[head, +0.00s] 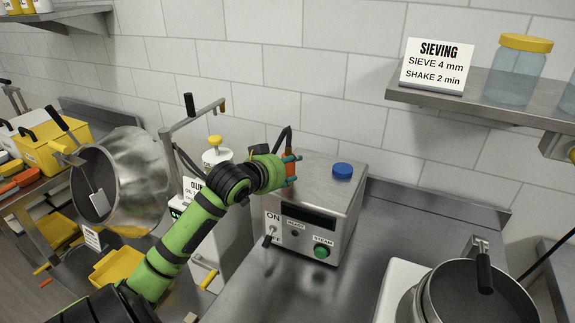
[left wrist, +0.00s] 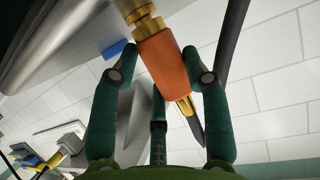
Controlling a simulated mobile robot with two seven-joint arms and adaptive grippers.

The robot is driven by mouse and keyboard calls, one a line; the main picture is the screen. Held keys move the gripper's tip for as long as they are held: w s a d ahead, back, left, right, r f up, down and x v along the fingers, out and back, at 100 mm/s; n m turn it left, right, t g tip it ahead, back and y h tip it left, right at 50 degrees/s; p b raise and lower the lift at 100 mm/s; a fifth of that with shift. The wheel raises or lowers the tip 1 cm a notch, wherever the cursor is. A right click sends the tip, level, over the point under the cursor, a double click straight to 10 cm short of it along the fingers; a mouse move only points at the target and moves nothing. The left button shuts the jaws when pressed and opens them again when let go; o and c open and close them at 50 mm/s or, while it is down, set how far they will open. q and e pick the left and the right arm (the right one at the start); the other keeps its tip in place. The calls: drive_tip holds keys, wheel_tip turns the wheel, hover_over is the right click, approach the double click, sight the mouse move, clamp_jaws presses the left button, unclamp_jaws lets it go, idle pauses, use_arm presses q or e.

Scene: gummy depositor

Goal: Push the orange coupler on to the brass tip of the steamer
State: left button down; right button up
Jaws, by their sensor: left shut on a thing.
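The steamer (head: 315,215) is a grey metal box with a dark display, a green STEAM knob and an ON switch. My left gripper (head: 292,170) is over its back left part, shut on the orange coupler (head: 290,167). In the left wrist view the coupler (left wrist: 165,62) sits tilted between the dark green fingers of the gripper (left wrist: 165,78). A stepped brass tip (left wrist: 147,24) meets the coupler's upper end; how deep it sits inside is hidden. A smaller brass piece and a dark end show at the coupler's lower end. My right gripper is not in view.
A black hose (head: 287,138) arches behind the gripper. A blue cap (head: 342,171) is on the steamer's top. A metal drum (head: 120,185) stands at left and a pan (head: 478,295) at lower right. The counter (head: 350,285) in front of the steamer is clear.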

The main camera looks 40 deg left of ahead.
use_arm(q)
drive_tip(key=c, duration=0.5)
unclamp_jaws()
drive_tip(key=shift+c, duration=0.2)
drive_tip(key=v, duration=1.2)
